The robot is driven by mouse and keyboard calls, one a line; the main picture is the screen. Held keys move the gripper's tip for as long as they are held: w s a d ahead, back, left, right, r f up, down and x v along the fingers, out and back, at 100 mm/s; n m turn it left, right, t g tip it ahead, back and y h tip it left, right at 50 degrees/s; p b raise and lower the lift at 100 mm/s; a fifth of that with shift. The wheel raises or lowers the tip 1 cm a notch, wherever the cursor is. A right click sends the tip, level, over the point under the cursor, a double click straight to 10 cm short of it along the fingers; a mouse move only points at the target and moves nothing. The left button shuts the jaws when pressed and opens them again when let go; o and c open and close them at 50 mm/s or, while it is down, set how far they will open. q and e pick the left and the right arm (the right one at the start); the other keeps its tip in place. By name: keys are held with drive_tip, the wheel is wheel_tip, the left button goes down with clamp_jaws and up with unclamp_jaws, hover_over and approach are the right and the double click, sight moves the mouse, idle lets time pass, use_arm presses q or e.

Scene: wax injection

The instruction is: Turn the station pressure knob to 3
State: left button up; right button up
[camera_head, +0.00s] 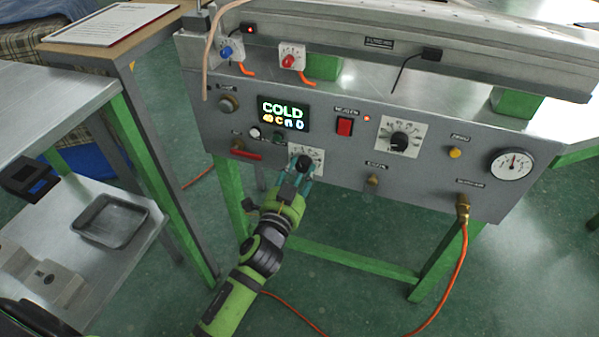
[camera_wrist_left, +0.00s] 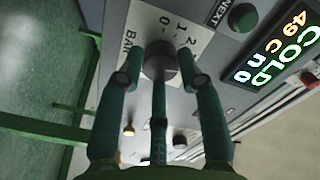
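The station pressure knob is a dark round knob (camera_head: 304,162) on a white dial plate on the grey front panel, below the lit display. In the left wrist view the knob (camera_wrist_left: 160,62) sits on its plate marked "BAR" with the numbers 0, 1 and 2 visible; the rest of the scale and the pointer are hidden. My left gripper (camera_head: 301,170) reaches up to the knob from below. Its teal fingers (camera_wrist_left: 160,78) stand on both sides of the knob; whether they touch it is unclear. My right gripper is not in view.
The display (camera_head: 283,114) reads "COLD". A red switch (camera_head: 345,126), a second black dial knob (camera_head: 399,141) and a pressure gauge (camera_head: 512,164) are to the right. A brass fitting (camera_head: 463,207) carries an orange hose. A metal shelf with a tray (camera_head: 146,222) stands left.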

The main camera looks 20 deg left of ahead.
use_arm(q)
drive_tip(key=shift+o, duration=0.7)
drive_tip(key=shift+f, duration=0.1)
drive_tip(key=shift+s, duration=0.15)
drive_tip(key=s, duration=1.1)
drive_tip(key=shift+s+a, duration=0.15)
drive_tip(key=shift+s, duration=0.2)
